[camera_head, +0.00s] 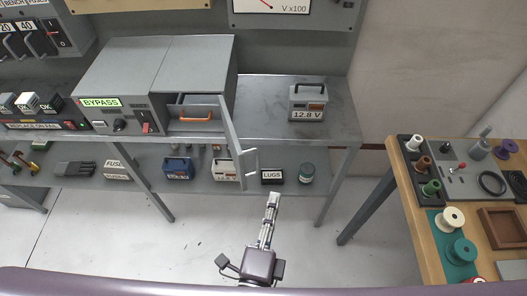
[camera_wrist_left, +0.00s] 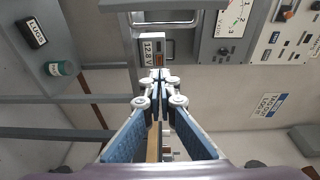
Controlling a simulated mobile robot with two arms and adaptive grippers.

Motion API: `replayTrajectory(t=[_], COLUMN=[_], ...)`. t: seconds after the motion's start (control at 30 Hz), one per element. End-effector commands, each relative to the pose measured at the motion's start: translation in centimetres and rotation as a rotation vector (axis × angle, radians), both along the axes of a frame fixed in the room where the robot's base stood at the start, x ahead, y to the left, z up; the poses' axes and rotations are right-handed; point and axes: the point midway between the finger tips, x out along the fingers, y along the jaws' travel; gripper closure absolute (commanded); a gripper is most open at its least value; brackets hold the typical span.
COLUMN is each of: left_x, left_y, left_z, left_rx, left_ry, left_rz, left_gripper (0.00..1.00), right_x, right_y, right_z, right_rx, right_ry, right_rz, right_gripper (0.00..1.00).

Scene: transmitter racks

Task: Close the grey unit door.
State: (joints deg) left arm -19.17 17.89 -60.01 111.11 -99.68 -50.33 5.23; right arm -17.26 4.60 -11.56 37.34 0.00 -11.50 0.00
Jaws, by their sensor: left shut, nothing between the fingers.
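The grey unit (camera_head: 150,85) stands on the metal bench with its door (camera_head: 234,130) swung open toward me, seen nearly edge-on. The door's pale handle (camera_head: 251,163) is on its right face, near the free edge. An orange-handled part (camera_head: 194,115) shows inside the open compartment. My left gripper (camera_head: 274,197) is shut and empty, in front of the bench, below and right of the door handle and apart from it. In the left wrist view the shut fingertips (camera_wrist_left: 159,74) point up toward a pale loop-shaped handle (camera_wrist_left: 165,23) at the top edge. My right gripper is not in view.
A 12.8 V box (camera_head: 308,103) stands on the bench right of the door. On the lower shelf are a LUGS box (camera_head: 272,177) and a green jar (camera_head: 306,172). A wooden table (camera_head: 410,165) with spools stands at the right. The floor before the bench is clear.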

Motion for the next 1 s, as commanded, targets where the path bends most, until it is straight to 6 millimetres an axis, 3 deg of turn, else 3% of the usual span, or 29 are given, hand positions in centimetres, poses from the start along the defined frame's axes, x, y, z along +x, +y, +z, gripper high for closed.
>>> replayTrajectory(t=[0.1, 0.27, 0.7, 0.8, 1.0], left_x=[-0.2, 1.1, 10.0, 9.2, 8.9], left_y=[0.3, 0.1, -1.6, 0.5, 2.2], left_z=[1.0, 1.2, 1.4, 1.2, 1.0], left_rx=[0.019, 0.021, 0.021, 0.026, 0.022], left_ry=[-0.021, -0.027, -0.026, -0.021, -0.022], left_rz=[0.015, 0.018, 0.018, 0.016, 0.016], left_gripper=[1.00, 1.00, 1.00, 1.00, 1.00], right_x=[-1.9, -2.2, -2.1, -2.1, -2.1], right_y=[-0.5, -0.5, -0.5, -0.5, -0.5], right_z=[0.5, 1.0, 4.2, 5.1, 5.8], right_rx=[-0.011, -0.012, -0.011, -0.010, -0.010], right_ry=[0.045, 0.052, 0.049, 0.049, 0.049], right_rz=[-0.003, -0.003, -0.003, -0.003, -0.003], right_gripper=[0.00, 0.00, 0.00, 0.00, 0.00])
